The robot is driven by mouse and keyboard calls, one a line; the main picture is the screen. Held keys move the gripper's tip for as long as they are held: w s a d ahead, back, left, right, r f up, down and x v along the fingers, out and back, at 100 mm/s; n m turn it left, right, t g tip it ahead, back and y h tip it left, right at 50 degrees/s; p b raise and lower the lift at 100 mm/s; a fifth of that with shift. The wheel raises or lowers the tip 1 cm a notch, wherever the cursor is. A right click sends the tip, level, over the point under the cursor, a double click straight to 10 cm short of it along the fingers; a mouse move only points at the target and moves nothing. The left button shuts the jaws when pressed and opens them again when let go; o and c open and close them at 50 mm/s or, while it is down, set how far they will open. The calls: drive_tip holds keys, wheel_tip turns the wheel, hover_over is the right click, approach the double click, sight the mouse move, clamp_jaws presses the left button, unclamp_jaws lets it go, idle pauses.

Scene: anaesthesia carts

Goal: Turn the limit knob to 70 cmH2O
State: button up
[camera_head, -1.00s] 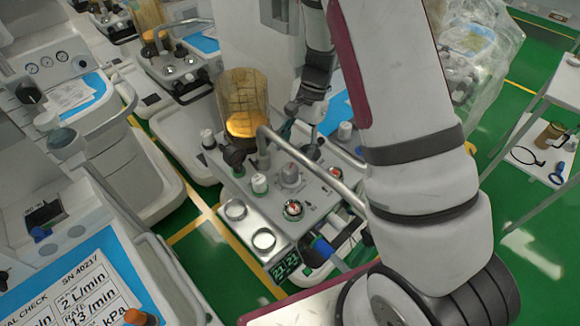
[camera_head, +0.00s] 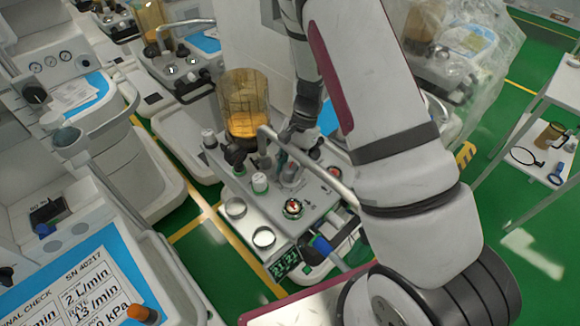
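The cart (camera_head: 318,197) in the middle has a grey top panel with several knobs. A grey knob (camera_head: 291,174) sits near the panel's middle, partly hidden by my gripper. A white knob (camera_head: 260,183) is left of it and a red-centred knob (camera_head: 293,208) in front. Their markings are too small to read, so I cannot tell which is the limit knob or its setting. My gripper (camera_head: 287,160) points down, just above or at the grey knob. Its fingers are small and dark; I cannot tell if they are open or touch the knob.
A metal tube (camera_head: 308,160) arches across the panel close to my gripper. An amber clear canister (camera_head: 244,105) stands behind left. A green-digit display (camera_head: 286,264) is at the cart's front. Other carts stand left and behind; a white table (camera_head: 545,125) is at right.

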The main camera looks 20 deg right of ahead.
drive_tip(key=shift+m+t, duration=0.8)
drive_tip(key=shift+m, duration=1.4)
drive_tip(key=shift+c, duration=0.2)
drive_tip(key=o, duration=1.2)
drive_tip(key=shift+c, duration=0.2)
drive_tip(key=v, duration=1.2)
drive_tip(key=shift+d, duration=0.2)
drive_tip(key=shift+f, duration=0.1)
